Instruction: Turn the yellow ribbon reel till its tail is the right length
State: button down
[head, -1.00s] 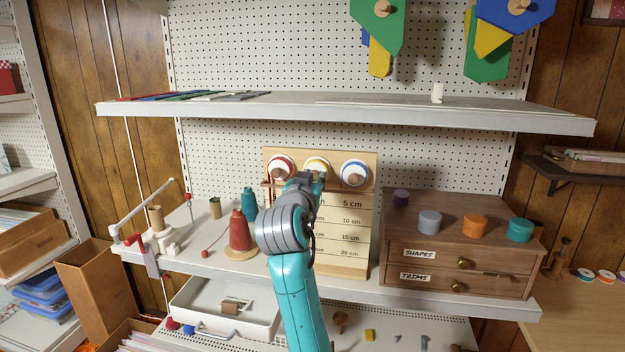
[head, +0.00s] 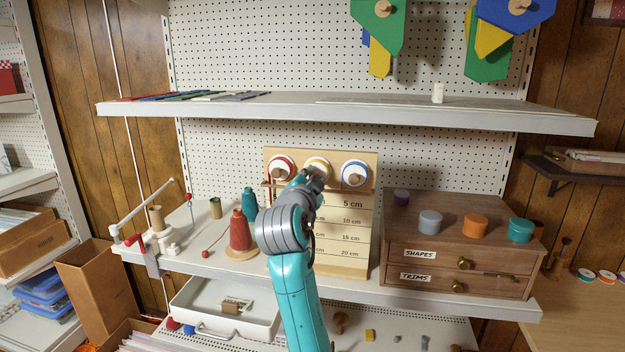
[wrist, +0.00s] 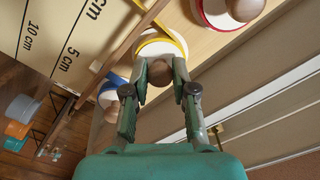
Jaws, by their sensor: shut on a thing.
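The yellow ribbon reel (head: 318,163), a white disc with a yellow rim, is the middle of three reels on a wooden board. It also shows in the wrist view (wrist: 172,46). My gripper (wrist: 160,73) is shut on the reel's round brown knob (wrist: 160,74), one finger on each side. In the head view my gripper (head: 314,180) covers the reel's lower part. A short yellow strip (wrist: 146,18) shows beside the reel near a wooden bar; its end is not clear. The scale (head: 350,222), marked 5 to 20 cm, is partly hidden by my arm.
The red-rimmed reel (head: 281,166) and blue-rimmed reel (head: 355,171) flank the yellow one closely. A red thread cone (head: 239,232) stands left of my arm. A wooden drawer cabinet (head: 440,262) stands to the right. An upper shelf (head: 350,113) runs above the reels.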

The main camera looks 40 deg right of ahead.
jog(key=shift+m, duration=0.3)
jog(key=c, duration=0.9)
grip_release()
jog(key=shift+c, duration=0.2)
jog(key=v, duration=1.2)
jog(key=shift+f, duration=0.1)
